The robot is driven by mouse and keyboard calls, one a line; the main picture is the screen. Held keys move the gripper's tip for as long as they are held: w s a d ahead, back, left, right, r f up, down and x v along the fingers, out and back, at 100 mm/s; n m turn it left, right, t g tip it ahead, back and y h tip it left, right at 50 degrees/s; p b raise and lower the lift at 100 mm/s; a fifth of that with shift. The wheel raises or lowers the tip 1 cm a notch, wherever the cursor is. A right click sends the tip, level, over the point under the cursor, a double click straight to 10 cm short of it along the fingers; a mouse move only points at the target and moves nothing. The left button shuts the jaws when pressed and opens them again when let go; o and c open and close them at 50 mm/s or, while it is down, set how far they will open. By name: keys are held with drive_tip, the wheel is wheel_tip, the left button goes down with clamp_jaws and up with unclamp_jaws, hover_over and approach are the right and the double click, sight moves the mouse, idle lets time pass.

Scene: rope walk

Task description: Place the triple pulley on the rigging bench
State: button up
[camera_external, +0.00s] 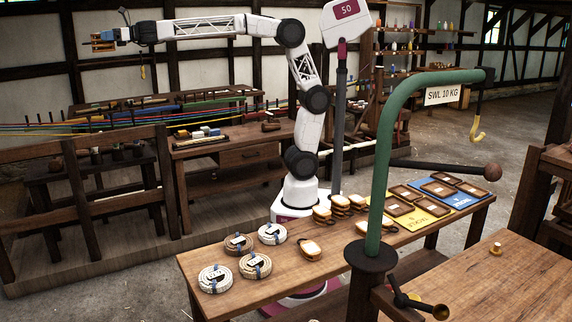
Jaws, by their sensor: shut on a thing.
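My gripper (104,41) is at the upper left, raised high and far from the front bench. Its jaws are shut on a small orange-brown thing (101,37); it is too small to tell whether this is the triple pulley. Several tan and dark wooden pulley blocks stand on the long bench (215,262) in front. One lies alone near the front edge (310,249), and others are grouped at the middle (322,213). I cannot tell which, if any, is a triple, nor which bench is the rigging bench.
Rope coils (215,279) lie at the bench's left. Yellow (407,220) and blue (456,193) mats with dark trays lie at its right. A green crane post (383,160) with a hook (478,130) stands in front. A wooden rail (100,170) and coloured ropes are at the left.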

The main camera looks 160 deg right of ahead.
drive_tip(key=s+d+m+g+h, duration=0.1)
drive_tip(key=s+d, duration=0.3)
drive_tip(key=s, duration=0.6)
drive_tip(key=s+d+m+g+h, duration=0.1)
drive_tip(key=s+d, duration=0.3)
drive_tip(key=s, duration=0.5)
drive_tip(key=s+d+m+g+h, duration=0.15)
drive_tip(key=s+d, duration=0.25)
drive_tip(key=s, duration=0.6)
drive_tip(key=s+a+m+g+h, duration=0.1)
drive_tip(key=s+m+g, duration=0.15)
drive_tip(key=s, duration=2.05)
drive_tip(key=s+a+m+g+h, duration=0.15)
drive_tip(key=s+g, duration=0.25)
drive_tip(key=s, duration=1.9)
drive_tip(key=s+a+f+m+g, duration=0.1)
drive_tip(key=s+a+m+g, duration=0.1)
drive_tip(key=s+a, duration=0.9)
drive_tip(key=s+a+m+g, duration=0.1)
drive_tip(key=s+a+g, duration=0.2)
drive_tip(key=s+a, duration=0.8)
drive_tip(key=s+a+f+m+g, duration=0.15)
drive_tip(key=s+a, duration=0.45)
drive_tip(key=s, duration=1)
wheel_tip(320, 180, down, 67)
drive_tip(key=shift+s, duration=0.15)
